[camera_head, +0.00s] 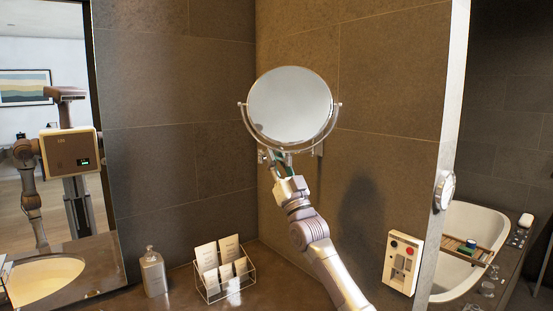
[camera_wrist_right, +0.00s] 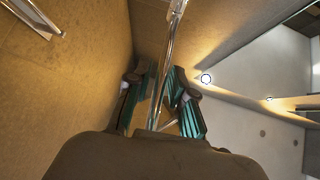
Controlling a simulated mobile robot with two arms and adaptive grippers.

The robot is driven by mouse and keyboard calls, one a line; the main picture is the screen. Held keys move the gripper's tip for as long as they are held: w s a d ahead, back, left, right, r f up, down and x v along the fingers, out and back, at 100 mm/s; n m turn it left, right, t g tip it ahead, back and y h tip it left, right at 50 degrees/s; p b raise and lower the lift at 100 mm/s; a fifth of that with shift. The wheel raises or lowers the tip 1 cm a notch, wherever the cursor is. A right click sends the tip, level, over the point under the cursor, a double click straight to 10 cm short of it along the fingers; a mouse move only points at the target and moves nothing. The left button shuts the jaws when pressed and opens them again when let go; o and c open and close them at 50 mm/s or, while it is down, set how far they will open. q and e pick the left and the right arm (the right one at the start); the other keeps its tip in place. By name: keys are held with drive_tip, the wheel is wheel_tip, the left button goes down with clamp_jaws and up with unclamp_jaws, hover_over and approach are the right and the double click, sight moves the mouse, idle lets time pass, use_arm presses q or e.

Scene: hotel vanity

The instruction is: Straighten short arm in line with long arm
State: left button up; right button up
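The round vanity mirror (camera_head: 290,106) hangs in a chrome U-shaped yoke (camera_head: 338,118) in front of the brown tiled wall. Below it, part of a chrome bracket (camera_head: 318,149) shows at the wall; most of the folding arm is hidden behind the mirror and my gripper. My right gripper (camera_head: 279,162) is just under the mirror's lower rim. In the wrist view, its teal-padded fingers (camera_wrist_right: 161,84) stand apart on either side of a chrome rod (camera_wrist_right: 172,35). Narrow gaps show beside the rod; firm contact cannot be made out. My left gripper is not in view.
A soap bottle (camera_head: 153,272) and a wire holder with cards (camera_head: 226,284) stand on the counter below. A white wall panel (camera_head: 402,262) is at right, beside a wall edge. A bathtub (camera_head: 462,244) lies beyond. A wall mirror at left reflects my body.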

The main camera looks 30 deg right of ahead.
clamp_jaws()
drive_tip(key=shift+a+h, duration=0.15)
drive_tip(key=shift+h, duration=0.35)
